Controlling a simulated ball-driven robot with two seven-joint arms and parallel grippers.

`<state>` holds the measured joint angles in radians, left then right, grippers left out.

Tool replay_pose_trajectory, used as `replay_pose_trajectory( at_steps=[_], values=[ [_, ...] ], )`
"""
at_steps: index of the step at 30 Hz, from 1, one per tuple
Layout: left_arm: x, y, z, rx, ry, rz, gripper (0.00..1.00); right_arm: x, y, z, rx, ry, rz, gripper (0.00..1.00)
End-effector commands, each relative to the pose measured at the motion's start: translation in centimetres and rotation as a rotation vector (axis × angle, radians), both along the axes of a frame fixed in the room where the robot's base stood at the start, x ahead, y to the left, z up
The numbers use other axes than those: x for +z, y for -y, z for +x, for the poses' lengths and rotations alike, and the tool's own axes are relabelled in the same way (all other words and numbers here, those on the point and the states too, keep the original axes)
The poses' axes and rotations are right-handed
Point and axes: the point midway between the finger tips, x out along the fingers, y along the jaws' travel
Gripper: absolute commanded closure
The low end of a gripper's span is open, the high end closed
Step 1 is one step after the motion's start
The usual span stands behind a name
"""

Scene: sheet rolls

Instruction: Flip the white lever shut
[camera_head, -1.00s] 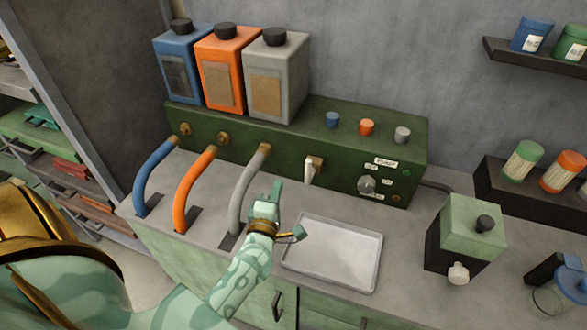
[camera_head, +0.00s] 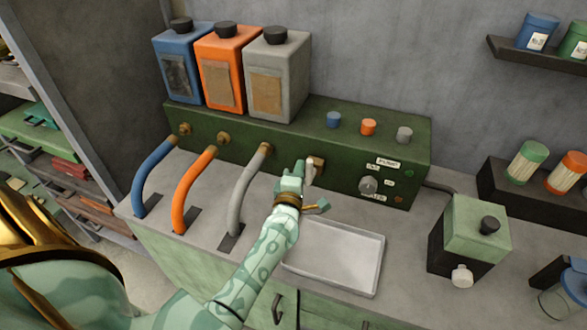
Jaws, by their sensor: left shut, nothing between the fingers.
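The white lever (camera_head: 311,171) hangs down from a brass-coloured mount (camera_head: 318,162) on the front of the green machine (camera_head: 340,160). My left gripper (camera_head: 298,168) is shut and empty. Its fingertips are just left of the lever, very close to it, and partly cover it. I cannot tell whether they touch. My right gripper is not in view.
A white tray (camera_head: 350,265) lies below the lever on the grey counter. Grey (camera_head: 245,190), orange (camera_head: 183,195) and blue (camera_head: 150,180) hoses bend down left of my gripper. A round knob (camera_head: 368,186) is to the right. A green-and-black box (camera_head: 470,230) stands further right.

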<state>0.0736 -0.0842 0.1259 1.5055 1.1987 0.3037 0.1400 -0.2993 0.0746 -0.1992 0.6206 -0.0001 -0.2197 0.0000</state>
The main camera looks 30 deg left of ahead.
Motion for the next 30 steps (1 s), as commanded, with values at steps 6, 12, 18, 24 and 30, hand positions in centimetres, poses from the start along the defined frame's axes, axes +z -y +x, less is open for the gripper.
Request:
replay_pose_trajectory(
  at_steps=[6, 12, 18, 24, 30],
  values=[
    [0.0, 0.03, -0.02, 0.0, 0.0, 0.0, 1.0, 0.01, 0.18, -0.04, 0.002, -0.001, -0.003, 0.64],
    [0.06, 0.06, -0.01, -0.001, -0.003, 0.014, 1.0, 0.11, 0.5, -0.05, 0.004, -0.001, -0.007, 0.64],
    [0.14, 0.18, 0.02, -0.001, -0.012, 0.053, 1.0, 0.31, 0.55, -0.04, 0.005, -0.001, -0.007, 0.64],
    [0.2, 0.24, 0.04, -0.001, -0.02, 0.083, 1.0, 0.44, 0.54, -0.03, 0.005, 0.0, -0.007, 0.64],
    [0.3, 0.34, 0.08, -0.001, -0.027, 0.118, 1.0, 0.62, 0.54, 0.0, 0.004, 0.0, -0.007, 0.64]
  ],
)
